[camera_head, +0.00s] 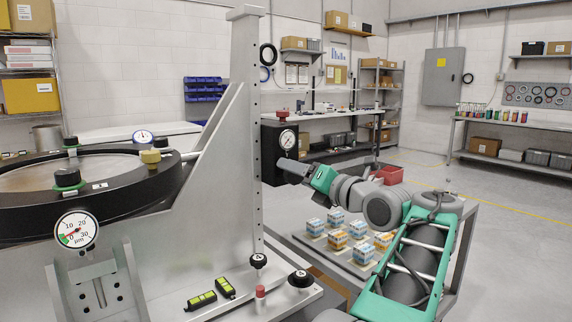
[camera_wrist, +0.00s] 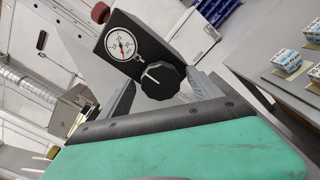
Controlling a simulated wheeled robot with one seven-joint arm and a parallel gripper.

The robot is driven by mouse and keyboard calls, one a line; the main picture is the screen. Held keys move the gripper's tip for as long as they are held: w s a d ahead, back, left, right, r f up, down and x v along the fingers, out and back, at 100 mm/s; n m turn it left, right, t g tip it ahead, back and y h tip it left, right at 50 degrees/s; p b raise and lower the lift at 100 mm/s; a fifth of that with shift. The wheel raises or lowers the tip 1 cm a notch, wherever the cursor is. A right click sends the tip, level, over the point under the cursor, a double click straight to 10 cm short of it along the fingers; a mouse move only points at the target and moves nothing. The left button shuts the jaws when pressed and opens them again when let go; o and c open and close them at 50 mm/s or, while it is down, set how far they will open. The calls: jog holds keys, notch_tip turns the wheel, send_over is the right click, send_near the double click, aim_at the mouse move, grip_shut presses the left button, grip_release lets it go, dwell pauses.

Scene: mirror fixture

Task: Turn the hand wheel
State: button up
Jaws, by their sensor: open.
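The hand wheel (camera_wrist: 160,80) is a black lobed knob with a pale pin or handle across it. It sits on a black box (camera_wrist: 139,40) with a round dial gauge (camera_wrist: 122,44). My gripper (camera_wrist: 163,94) is open, with one grey finger on each side of the wheel in the wrist view. I cannot tell whether the fingers touch it. In the head view my gripper (camera_head: 283,166) reaches the lower front of the black box (camera_head: 268,140), below its gauge (camera_head: 287,139). The wheel is hidden there by my gripper.
The box is mounted on a grey metal upright (camera_head: 247,130). To its left is a round black-rimmed mirror fixture (camera_head: 95,205) with a dial (camera_head: 77,231). Black knobs (camera_head: 300,278) stand on the base. A table with several small boxes (camera_head: 337,240) lies below my arm.

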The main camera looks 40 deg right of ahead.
jog(key=shift+f, duration=0.1)
jog(key=c, duration=1.4)
